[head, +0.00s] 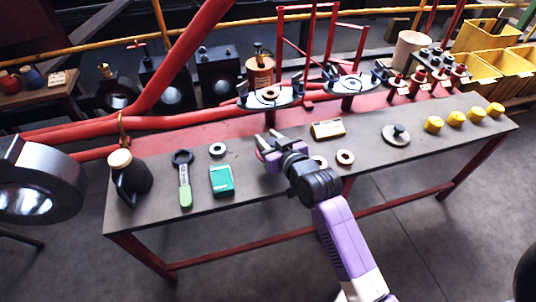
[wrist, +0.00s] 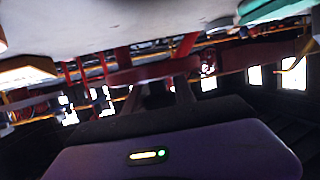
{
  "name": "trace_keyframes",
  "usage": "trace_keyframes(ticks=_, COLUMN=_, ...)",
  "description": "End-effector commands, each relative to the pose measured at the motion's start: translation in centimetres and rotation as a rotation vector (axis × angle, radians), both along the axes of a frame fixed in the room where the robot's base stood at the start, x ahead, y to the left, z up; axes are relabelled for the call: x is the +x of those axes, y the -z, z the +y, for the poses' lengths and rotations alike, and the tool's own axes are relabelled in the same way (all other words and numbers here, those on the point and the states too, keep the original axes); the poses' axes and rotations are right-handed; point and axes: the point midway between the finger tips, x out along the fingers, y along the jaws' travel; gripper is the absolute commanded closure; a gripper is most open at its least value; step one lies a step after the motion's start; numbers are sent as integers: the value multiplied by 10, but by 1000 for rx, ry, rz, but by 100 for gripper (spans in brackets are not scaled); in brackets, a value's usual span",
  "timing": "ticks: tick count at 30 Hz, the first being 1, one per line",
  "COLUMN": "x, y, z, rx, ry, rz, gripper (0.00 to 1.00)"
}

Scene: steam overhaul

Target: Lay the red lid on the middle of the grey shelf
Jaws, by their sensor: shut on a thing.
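My gripper (head: 269,147) is low over the middle of the grey bench top (head: 285,197), in front of the red strip along its back. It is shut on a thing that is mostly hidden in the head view. In the wrist view, a dull red shape (wrist: 152,72), seen edge-on, lies across the fingertips (wrist: 160,88); it looks like the red lid. The pale surface at the top of the wrist view is close to the fingers; contact cannot be told. I cannot make out a grey shelf separate from the bench top.
Round stands (head: 245,103) are behind.

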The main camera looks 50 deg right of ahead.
Motion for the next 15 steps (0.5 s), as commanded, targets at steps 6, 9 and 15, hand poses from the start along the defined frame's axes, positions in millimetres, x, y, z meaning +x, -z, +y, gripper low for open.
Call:
trace_keyframes(ticks=6, x=1, y=12, z=0, rx=-2, ry=0, rz=-5, gripper=100)
trace_keyframes(ticks=9, x=1, y=21, z=0, rx=-1, ry=0, rz=-5, gripper=100)
trace_keyframes(ticks=15, x=1, y=49, z=0, rx=-2, ry=0, rz=-4, gripper=100)
